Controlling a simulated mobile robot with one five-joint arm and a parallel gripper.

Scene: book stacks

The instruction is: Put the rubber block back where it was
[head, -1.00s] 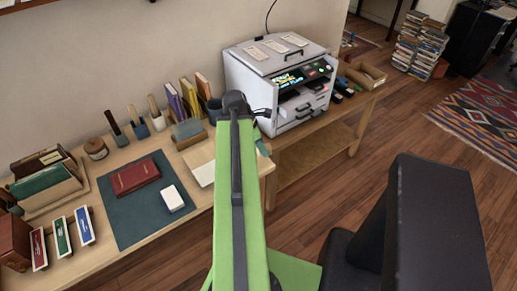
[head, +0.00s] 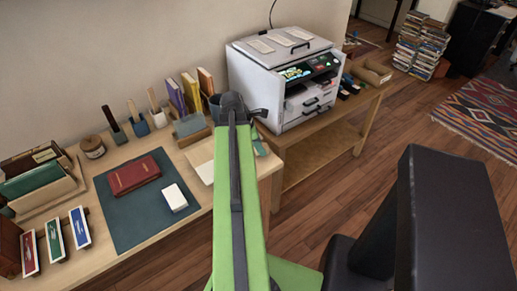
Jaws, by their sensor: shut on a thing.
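My green arm (head: 235,200) reaches forward over the right end of the desk. My gripper (head: 258,112) shows only as a small dark part at the arm's far end, in front of the printer's left side. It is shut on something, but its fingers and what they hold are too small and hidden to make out. A white block (head: 174,197) lies on the dark green mat (head: 122,225), right of a red book (head: 134,174) and apart from my gripper. I cannot tell whether this is the rubber block.
Brushes in holders (head: 135,124) and upright books (head: 192,92) line the back of the desk. A white printer (head: 285,82) stands on a side table, with an open tray (head: 372,73) beyond. Coloured cards (head: 54,240) and a folder box (head: 45,200) are at left. Bare mat surrounds the white block.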

